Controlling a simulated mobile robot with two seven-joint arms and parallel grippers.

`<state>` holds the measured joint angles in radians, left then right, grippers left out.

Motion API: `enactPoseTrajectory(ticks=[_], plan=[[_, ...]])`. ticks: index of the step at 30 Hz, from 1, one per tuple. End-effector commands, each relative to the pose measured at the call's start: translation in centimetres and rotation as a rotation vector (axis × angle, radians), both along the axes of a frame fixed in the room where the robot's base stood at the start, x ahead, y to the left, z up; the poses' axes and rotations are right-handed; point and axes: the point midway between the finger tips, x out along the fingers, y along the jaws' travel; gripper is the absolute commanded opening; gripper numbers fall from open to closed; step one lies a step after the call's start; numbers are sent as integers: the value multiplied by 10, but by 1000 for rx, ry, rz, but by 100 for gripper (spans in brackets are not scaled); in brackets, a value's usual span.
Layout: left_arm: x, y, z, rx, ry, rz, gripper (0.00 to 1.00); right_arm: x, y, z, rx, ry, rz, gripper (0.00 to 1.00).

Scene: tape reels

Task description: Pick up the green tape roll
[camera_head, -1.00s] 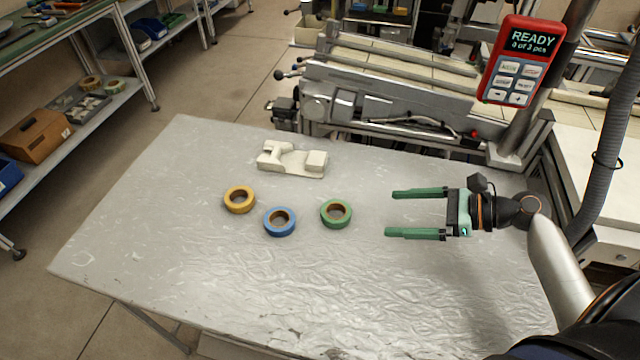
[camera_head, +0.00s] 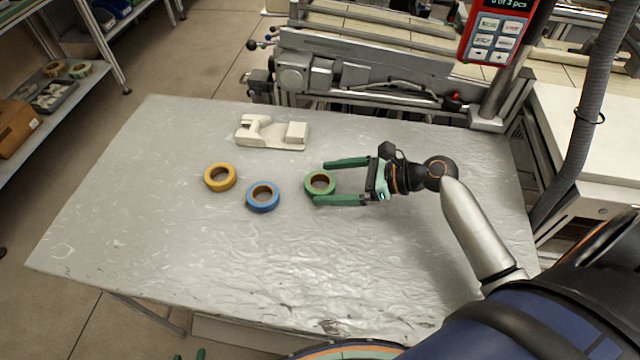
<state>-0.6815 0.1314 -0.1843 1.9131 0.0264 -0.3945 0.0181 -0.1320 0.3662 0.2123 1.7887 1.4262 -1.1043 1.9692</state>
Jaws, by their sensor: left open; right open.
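The green tape roll (camera_head: 311,191) lies flat on the table, with a brown inner core. My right gripper (camera_head: 322,182) comes in from the right. Its green fingertips are open, one on the far side and one on the near side of the green roll, which sits between their tips. I cannot tell whether either finger touches it, or how far the fingers are above the table. Of my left gripper (camera_head: 189,355), only two green tips show at the bottom edge, apart and empty, far from the roll.
A blue tape roll (camera_head: 263,207) lies just left of the green one, and a yellow roll (camera_head: 208,183) lies further left. A white moulded block (camera_head: 285,138) lies behind them. The front of the grey table (camera_head: 200,265) is clear. A conveyor machine (camera_head: 350,75) stands behind.

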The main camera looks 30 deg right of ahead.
Motion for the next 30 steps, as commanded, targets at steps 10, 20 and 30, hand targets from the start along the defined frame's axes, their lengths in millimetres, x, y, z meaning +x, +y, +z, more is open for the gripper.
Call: enactPoseTrajectory(ticks=[10, 20, 30], plan=[[1, 0, 0, -1, -3, 0, 50, 7, 8, -4, -1, 0, -1, 100], [2, 0, 1, -1, -4, 0, 50, 6, 7, -4, -1, 0, -1, 64], [2, 0, 1, -1, -5, 0, 50, 6, 7, -3, -1, 0, -1, 26]])
